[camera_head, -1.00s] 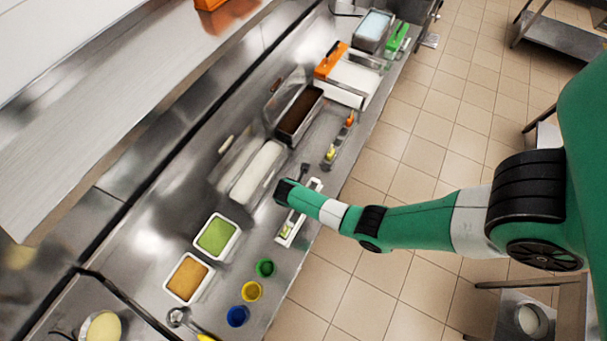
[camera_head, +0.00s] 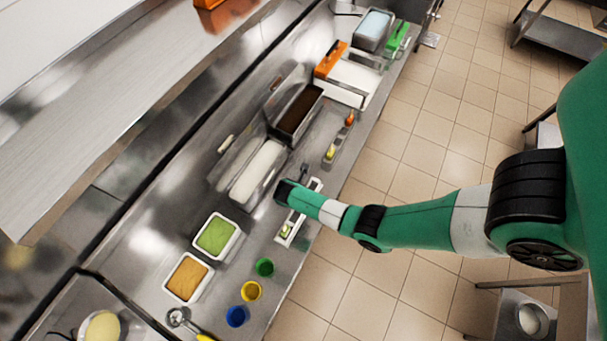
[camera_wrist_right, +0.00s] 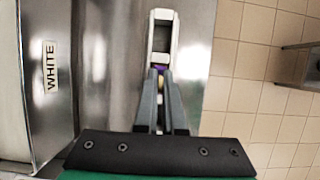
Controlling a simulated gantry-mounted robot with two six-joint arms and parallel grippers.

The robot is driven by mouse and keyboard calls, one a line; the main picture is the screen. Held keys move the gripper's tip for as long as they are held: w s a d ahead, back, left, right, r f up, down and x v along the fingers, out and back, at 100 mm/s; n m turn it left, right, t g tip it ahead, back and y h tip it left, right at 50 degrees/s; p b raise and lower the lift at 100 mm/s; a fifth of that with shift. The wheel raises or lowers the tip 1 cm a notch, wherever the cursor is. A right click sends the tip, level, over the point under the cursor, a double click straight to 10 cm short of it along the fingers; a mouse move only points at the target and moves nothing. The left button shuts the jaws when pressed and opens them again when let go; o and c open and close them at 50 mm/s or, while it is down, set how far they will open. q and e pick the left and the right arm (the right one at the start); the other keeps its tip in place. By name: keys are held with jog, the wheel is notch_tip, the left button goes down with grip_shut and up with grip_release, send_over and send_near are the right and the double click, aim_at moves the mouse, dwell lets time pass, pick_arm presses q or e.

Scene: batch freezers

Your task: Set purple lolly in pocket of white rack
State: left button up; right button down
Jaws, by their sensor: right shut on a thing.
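My right gripper (camera_wrist_right: 160,78) is shut on the purple lolly (camera_wrist_right: 160,69), of which only a small purple bit and a pale piece show between the fingers. The fingertips are at the near part of the white rack (camera_wrist_right: 163,40), which has a long dark opening. How far the lolly sits in or above a pocket cannot be told. In the head view the white rack (camera_head: 313,187) lies partly under my right wrist, with a green piece (camera_head: 286,230) at its near end. My left gripper is not in view.
A steel tub labelled WHITE (camera_wrist_right: 42,120) stands left of the gripper. A steel rack (camera_head: 331,158) with orange and yellow lollies lies farther back. Green (camera_head: 264,267), yellow (camera_head: 251,291) and blue (camera_head: 236,316) cups stand nearer. The counter edge and tiled floor lie to the right.

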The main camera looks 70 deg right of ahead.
jog(key=c, duration=0.9)
grip_release()
jog(key=shift+c, duration=0.2)
jog(key=s+p+v, duration=0.1)
jog(key=p+v, duration=0.1)
jog(key=v, duration=0.9)
jog(key=shift+w+r, duration=0.3)
jog(key=shift+w, duration=0.2)
jog(key=shift+a, duration=0.15)
